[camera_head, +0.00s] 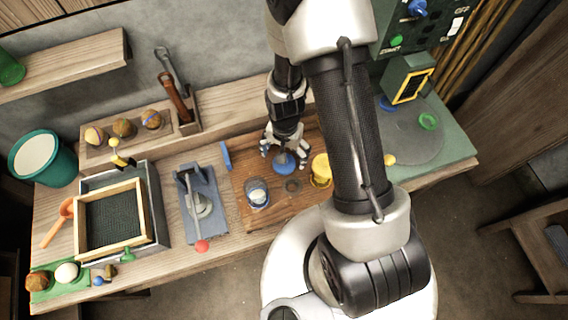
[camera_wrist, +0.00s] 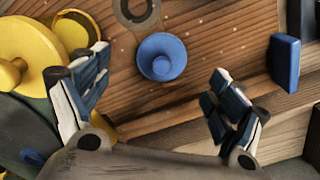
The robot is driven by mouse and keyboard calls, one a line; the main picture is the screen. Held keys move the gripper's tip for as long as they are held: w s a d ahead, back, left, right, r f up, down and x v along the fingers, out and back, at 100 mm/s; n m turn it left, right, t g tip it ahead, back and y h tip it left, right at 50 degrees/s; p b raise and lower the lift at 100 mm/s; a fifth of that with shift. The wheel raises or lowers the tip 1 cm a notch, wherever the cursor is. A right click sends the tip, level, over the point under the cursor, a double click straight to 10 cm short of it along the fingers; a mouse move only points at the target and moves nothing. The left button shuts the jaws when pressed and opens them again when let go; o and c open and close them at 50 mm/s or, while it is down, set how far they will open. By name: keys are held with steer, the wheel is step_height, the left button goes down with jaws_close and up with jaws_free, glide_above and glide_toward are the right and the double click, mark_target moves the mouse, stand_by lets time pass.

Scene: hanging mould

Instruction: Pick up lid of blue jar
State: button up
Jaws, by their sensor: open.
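The blue lid (camera_head: 284,168), a round disc with a central knob, is on the brown wooden board (camera_head: 240,180). In the wrist view the blue lid (camera_wrist: 162,57) lies ahead of and between my fingers, apart from them. Whether anything is under it is hidden. My gripper (camera_head: 285,150) is open and empty, just above and behind the lid; its spread fingers also show in the wrist view (camera_wrist: 155,95). A pale jar with blue on it (camera_head: 257,192) stands at the board's front left, apart from the lid.
A yellow jar (camera_head: 320,170) stands close right of the lid. A dark ring (camera_head: 292,185) lies in front of it. A blue block (camera_head: 225,155) is at the board's left edge. A grey lever press (camera_head: 200,200) stands further left.

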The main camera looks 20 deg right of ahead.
steer(key=f, duration=0.2)
steer(key=f+b, duration=0.1)
steer(key=f, duration=0.1)
steer(key=f+b, duration=0.1)
steer(key=f, duration=0.1)
steer(key=shift+w+a+f, duration=0.15)
steer(key=shift+w+f, duration=0.1)
steer(key=shift+f, duration=0.1)
steer(key=shift+r, duration=0.1)
steer(key=shift+c, duration=0.5)
steer(key=c, duration=0.8)
